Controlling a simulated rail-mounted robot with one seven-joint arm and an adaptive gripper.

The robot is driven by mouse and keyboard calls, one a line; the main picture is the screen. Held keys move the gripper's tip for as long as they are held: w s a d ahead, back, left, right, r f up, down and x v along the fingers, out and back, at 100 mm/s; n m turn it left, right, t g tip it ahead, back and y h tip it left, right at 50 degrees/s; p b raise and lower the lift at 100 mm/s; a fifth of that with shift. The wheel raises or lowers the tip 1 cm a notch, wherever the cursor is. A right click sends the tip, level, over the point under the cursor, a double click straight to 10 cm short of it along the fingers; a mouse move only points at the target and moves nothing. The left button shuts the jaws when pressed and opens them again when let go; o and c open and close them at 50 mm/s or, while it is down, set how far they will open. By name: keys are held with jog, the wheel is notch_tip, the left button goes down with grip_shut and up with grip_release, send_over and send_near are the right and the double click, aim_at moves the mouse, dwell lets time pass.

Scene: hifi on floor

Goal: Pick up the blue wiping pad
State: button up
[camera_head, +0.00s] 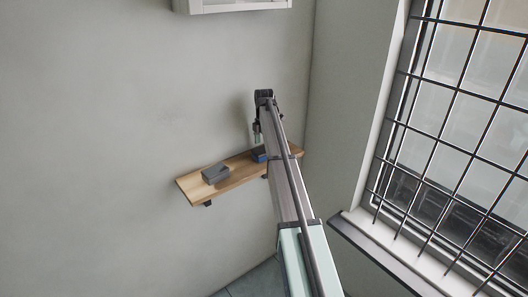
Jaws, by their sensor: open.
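The blue wiping pad (259,157) lies on the right part of a wooden wall shelf (235,177). It is small and dark blue, with a darker top, and my arm partly hides its right side. My gripper (257,138) hangs down at the end of the arm, above the pad and apart from it as far as I can see. It is small in view and empty, with its jaws open.
A grey block (215,174) lies on the shelf to the left of the pad. A white cabinet or frame (232,5) is on the wall above. A barred window (455,130) with a dark sill (385,258) is at the right. The shelf's left end is bare.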

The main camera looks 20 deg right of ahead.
jog(key=shift+f+p, duration=0.3)
jog(key=shift+f, duration=1)
jog(key=c, duration=1.2)
jog(key=shift+r, duration=0.1)
